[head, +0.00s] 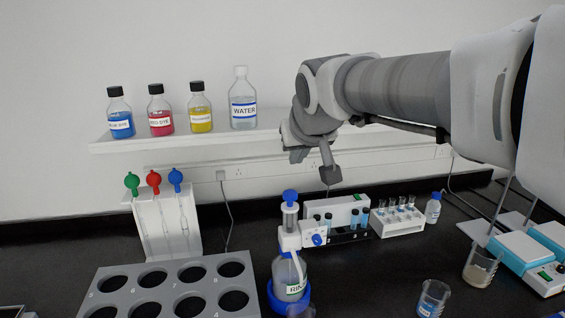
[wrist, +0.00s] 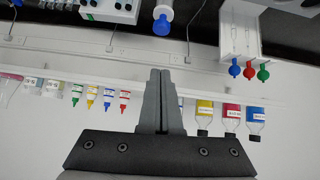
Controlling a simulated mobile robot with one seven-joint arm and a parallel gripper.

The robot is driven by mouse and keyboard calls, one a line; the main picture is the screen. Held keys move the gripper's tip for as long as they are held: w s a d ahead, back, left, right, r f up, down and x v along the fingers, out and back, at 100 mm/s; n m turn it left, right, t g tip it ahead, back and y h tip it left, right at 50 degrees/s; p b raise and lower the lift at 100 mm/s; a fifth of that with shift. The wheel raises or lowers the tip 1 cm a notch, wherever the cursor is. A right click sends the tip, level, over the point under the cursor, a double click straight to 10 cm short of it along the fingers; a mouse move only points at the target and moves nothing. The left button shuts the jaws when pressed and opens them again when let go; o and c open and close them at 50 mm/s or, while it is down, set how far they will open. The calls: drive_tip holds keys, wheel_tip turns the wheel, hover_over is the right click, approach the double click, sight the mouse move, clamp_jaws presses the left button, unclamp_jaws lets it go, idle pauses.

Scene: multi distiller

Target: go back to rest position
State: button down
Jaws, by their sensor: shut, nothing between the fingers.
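My gripper (head: 330,174) hangs at the end of my raised arm in the head view, in front of the wall shelf and above the bench. In the wrist view its two fingers (wrist: 160,75) are together with nothing between them. It touches no object that I can see. The wrist view appears upside down, with the bench at the top and the shelf bottles below.
The shelf (head: 110,146) holds blue, red and yellow dye bottles and a water bottle (head: 243,108).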

drive_tip(key=s+d+f+m+g, duration=0.1)
drive_tip(key=s+d+f, duration=0.2)
drive_tip(key=s, duration=0.5)
drive_tip(key=s+d+f+g, duration=0.1)
drive_tip(key=s+d+f, duration=0.3)
drive_tip(key=s, duration=0.4)
drive_tip(key=s+d+f+m+g+h, duration=0.1)
drive_tip(key=s+d+f, duration=0.2)
drive_tip(key=s+f, duration=0.2)
drive_tip(key=s, duration=0.3)
drive_tip(key=shift+s+d+f+m+g, duration=0.2)
drive_tip(key=shift+s+f+m+g, duration=0.1)
drive_tip(key=shift+f, duration=0.05)
